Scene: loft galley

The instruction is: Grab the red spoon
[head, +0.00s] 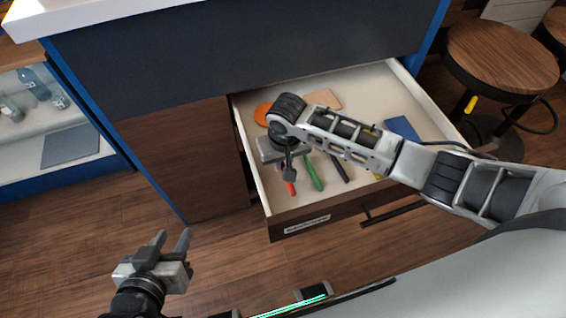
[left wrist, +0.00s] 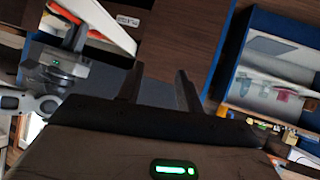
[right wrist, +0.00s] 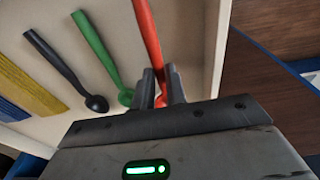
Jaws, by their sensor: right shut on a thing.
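The red spoon (right wrist: 147,32) is in the open drawer (head: 258,185), and in the right wrist view its handle runs up from between my right fingers. A small red part of it shows in the head view (head: 291,188) below my right gripper. My right gripper (right wrist: 162,88) is shut on the red spoon, low in the drawer's front left part; the spoon's lower end is mostly hidden by the gripper. My left gripper (head: 174,243) is open and empty, in front of the cabinet and away from the drawer. Its two fingers stand apart in the left wrist view (left wrist: 160,88).
A green spoon (right wrist: 95,45) and a black spoon (right wrist: 55,60) lie beside the red one. A yellow item (right wrist: 28,85), a blue item (head: 402,129) and an orange item (head: 262,114) are also in the drawer. A stool (head: 500,55) stands right.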

